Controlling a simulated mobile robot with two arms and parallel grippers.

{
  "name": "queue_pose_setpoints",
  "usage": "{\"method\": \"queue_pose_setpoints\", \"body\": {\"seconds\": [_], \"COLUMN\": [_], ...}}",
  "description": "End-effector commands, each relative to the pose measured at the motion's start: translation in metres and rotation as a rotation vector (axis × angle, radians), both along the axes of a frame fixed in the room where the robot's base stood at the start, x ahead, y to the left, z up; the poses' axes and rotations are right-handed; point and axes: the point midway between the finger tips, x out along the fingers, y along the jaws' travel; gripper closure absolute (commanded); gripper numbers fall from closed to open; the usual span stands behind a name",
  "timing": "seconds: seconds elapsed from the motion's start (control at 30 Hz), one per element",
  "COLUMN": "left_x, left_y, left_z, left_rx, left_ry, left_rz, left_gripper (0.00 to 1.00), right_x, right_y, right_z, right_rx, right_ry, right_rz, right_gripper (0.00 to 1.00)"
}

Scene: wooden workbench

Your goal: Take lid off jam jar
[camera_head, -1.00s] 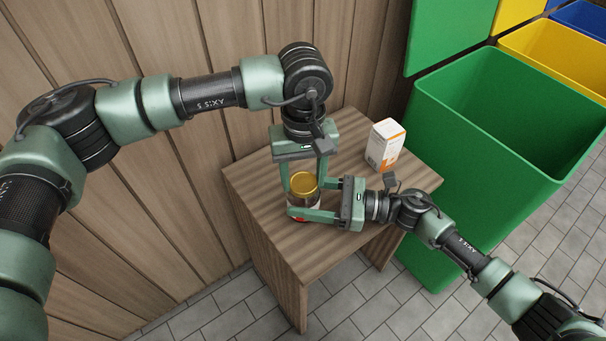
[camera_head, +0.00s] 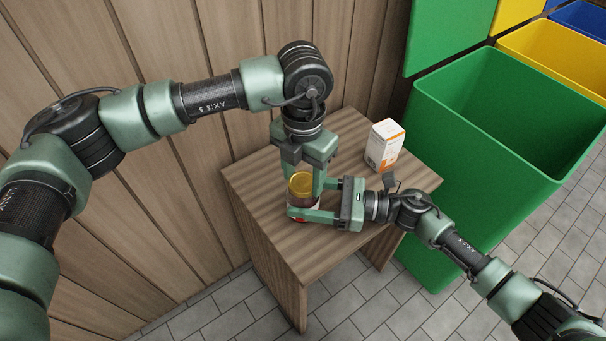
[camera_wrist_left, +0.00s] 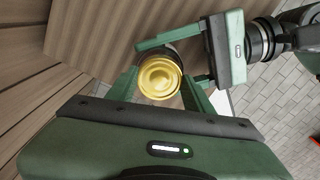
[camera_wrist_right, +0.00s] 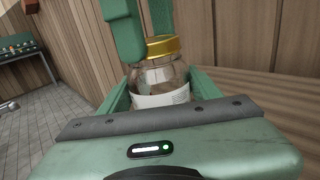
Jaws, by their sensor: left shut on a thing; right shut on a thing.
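The jam jar (camera_head: 301,201) stands upright on the wooden table, a glass body with a white label and a gold lid (camera_head: 301,182) on top. My right gripper (camera_head: 306,203) is shut on the jar body from the right. Its fingers lie on both sides of the glass (camera_wrist_right: 165,78) in the right wrist view. My left gripper (camera_head: 304,180) comes from above and is shut on the lid, which shows between its fingers in the left wrist view (camera_wrist_left: 160,76). The lid still sits on the jar's mouth in the right wrist view (camera_wrist_right: 163,46).
A white and orange box (camera_head: 384,146) stands at the table's back right. The small table (camera_head: 262,212) has free room at its front. A green bin (camera_head: 480,150) stands right of it, with a yellow bin (camera_head: 565,55) beyond. A plank wall (camera_head: 180,200) rises behind and left.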

Motion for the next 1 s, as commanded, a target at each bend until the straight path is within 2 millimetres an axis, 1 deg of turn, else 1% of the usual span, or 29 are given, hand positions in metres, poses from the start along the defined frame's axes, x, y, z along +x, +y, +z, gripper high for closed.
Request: {"method": "queue_pose_setpoints", "body": {"seconds": [0.1,0.5,0.6,0.7,0.8,1.0], "left_x": [0.0004,0.0007,0.0007,0.0008,0.0009,0.0013], "left_y": [-0.0004,0.0001,0.0004,0.0004,0.0006,0.0004], "left_z": [0.0005,0.0012,0.0010,0.0012,0.0015,0.0019], "left_rx": [-0.001,0.001,0.002,0.001,0.001,-0.001], "left_ry": [0.000,0.000,0.000,-0.001,-0.002,-0.002], "left_rz": [0.270,1.204,1.411,1.563,1.650,1.645], "left_gripper": [0.97,0.97,0.97,0.97,0.97,0.97], "right_x": [-0.0009,-0.0011,-0.0011,-0.0011,-0.0011,-0.0011], "right_y": [0.0003,0.0004,0.0004,0.0004,0.0004,0.0004], "right_z": [-0.0011,-0.0012,-0.0012,-0.0012,-0.0012,-0.0013], "right_rx": [-0.001,-0.001,-0.001,-0.001,-0.001,-0.001], "right_ry": [0.001,0.001,0.002,0.002,0.002,0.002], "right_rz": [0.002,0.002,0.002,0.002,0.002,0.002], "right_gripper": [1.00,1.00,1.00,1.00,1.00,1.00]}}
